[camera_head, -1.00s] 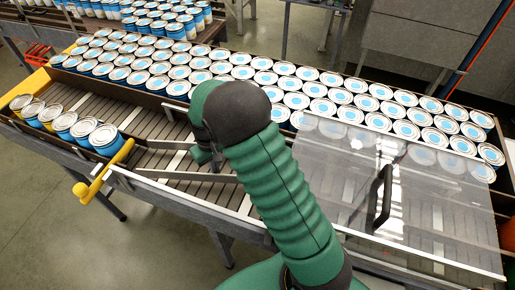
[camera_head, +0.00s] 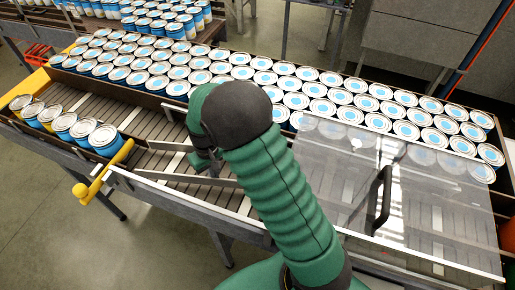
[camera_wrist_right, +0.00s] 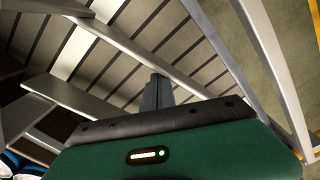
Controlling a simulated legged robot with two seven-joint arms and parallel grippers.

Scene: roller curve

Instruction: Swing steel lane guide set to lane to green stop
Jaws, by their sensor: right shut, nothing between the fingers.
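The right gripper (camera_head: 214,168) is shut and empty, low over the slatted roller lane. In the right wrist view its dark fingertips (camera_wrist_right: 157,92) are together beside a long steel bar (camera_wrist_right: 140,48); I cannot tell whether they touch it. In the head view a thin steel guide bar (camera_head: 180,178) slants across the lane just below the gripper, its right end behind my arm. A shorter steel piece (camera_head: 168,146) lies left of the gripper. I cannot make out a green stop; my green arm hides part of the lane. The left gripper is not in view.
Blue-and-white cans (camera_head: 300,85) fill the lanes behind. Several cans (camera_head: 62,122) stand in the left lane, near a yellow handle (camera_head: 102,172). A clear cover with a black handle (camera_head: 382,200) lies over the right side of the lane.

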